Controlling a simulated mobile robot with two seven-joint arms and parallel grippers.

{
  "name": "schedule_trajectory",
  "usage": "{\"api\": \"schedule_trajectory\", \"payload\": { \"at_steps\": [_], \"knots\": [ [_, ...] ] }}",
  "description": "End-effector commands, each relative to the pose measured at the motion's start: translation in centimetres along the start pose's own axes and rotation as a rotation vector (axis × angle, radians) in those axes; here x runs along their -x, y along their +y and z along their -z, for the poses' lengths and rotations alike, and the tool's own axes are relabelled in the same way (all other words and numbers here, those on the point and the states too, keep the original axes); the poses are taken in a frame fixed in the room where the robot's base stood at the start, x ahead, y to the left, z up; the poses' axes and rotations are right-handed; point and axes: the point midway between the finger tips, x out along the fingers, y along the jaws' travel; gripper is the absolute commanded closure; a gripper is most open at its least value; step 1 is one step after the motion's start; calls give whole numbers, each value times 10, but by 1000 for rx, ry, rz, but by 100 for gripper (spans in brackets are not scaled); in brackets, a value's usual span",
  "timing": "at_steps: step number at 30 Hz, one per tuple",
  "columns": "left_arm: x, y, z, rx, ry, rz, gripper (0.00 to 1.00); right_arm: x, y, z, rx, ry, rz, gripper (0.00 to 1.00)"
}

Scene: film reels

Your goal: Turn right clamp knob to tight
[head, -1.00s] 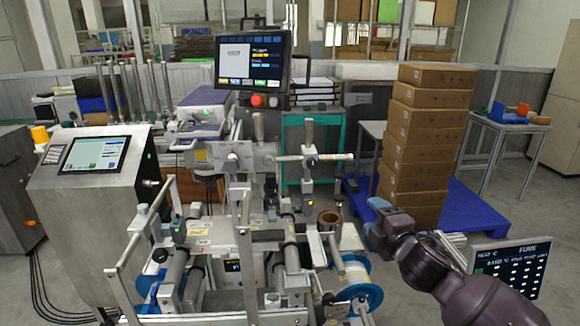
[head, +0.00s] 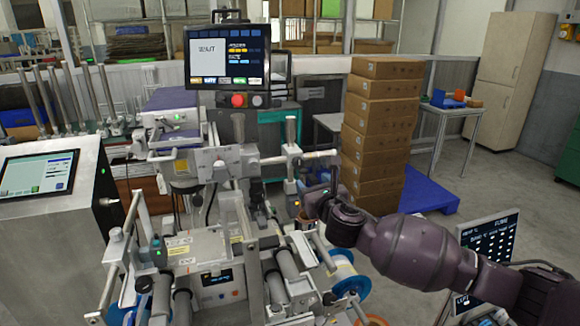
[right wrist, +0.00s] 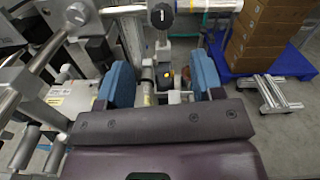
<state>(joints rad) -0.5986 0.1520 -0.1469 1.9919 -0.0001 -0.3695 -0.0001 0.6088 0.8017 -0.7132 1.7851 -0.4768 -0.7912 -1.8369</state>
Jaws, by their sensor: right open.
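My right gripper (head: 312,206) is at the right side of the film machine, and its fingers are partly hidden by the wrist. In the right wrist view its two blue fingers (right wrist: 162,82) stand wide apart with nothing gripped between them. A black knob (right wrist: 161,15) with a white mark shows ahead of and above the fingers, apart from them. I cannot tell for sure which knob is the right clamp knob. My left gripper is out of view.
A horizontal bar (head: 322,155) with a white end crosses the post. A blue reel (head: 350,280) sits low at the machine's right. Stacked boxes (head: 378,130) stand on a blue pallet (head: 428,192) behind. A tilted dark panel (head: 492,245) is near my right forearm. The monitor (head: 226,55) reads WAIT.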

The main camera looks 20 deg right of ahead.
Motion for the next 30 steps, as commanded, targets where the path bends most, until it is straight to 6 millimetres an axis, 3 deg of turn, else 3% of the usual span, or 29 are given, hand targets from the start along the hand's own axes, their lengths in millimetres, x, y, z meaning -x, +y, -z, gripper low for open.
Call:
{"api": "schedule_trajectory", "payload": {
  "at_steps": [8, 24, 30],
  "knots": [
    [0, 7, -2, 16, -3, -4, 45, -8, -1, 1, 78, 2, 4, 39],
    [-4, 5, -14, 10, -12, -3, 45, -83, 0, 1, 73, 2, 2, 39],
    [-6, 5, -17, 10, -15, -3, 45, -101, 0, 1, 73, 2, 2, 39]
  ]
}}
